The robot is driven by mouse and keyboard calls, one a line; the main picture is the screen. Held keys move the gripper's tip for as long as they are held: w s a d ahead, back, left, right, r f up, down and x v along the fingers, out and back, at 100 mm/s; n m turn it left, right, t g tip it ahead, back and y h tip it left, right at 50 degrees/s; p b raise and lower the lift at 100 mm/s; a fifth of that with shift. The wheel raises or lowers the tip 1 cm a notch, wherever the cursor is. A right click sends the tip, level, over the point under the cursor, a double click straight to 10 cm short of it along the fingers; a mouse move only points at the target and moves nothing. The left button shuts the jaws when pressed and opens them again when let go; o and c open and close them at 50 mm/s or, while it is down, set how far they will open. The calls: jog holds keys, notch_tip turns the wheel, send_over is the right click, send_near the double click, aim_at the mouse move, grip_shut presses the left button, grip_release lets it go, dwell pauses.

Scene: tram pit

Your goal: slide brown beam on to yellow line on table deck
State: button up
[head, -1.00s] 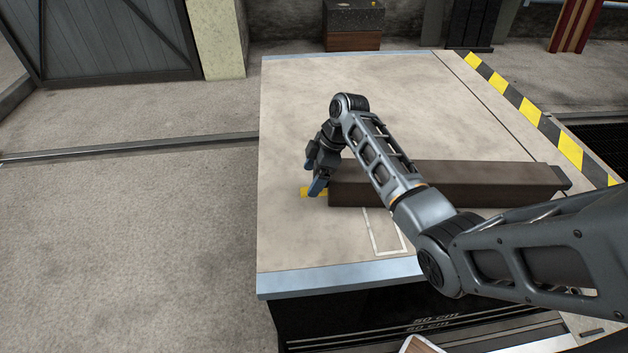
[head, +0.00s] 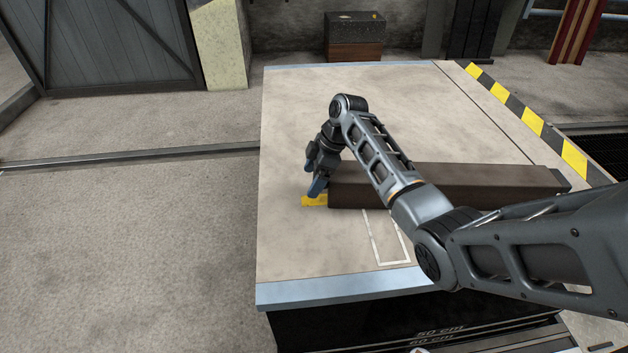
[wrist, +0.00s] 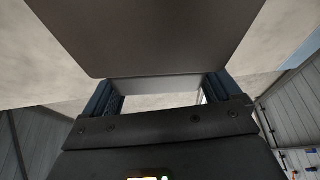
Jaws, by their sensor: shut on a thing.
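The brown beam (head: 470,187) lies flat across the table deck (head: 320,250), running from near the middle to the right edge. My gripper (head: 318,187) is at the beam's left end, shut on it. The arm crosses in front of part of the beam. In the wrist view, the beam's broad face (wrist: 150,35) fills the top, with a finger on each side of its end. The yellow line (head: 314,201) shows as a short patch on the deck just left of the beam end, under the fingertips. Any stretch of it under the beam is hidden.
A white outline (head: 375,240) is marked on the deck in front of the beam. Yellow and black striping (head: 530,115) runs along the right side. A dark box on a brown block (head: 355,35) stands beyond the far edge. The deck behind the beam is clear.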

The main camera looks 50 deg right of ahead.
jog(key=shift+w+d+f+b, duration=0.1)
jog(key=shift+w+d+b, duration=1)
jog(key=shift+w+b, duration=0.1)
jog(key=o, duration=1.8)
jog(key=shift+c, duration=0.2)
jog(key=shift+f, duration=0.15)
jog(key=p+v, duration=0.1)
jog(key=v, duration=0.7)
jog(key=shift+w+d, duration=0.1)
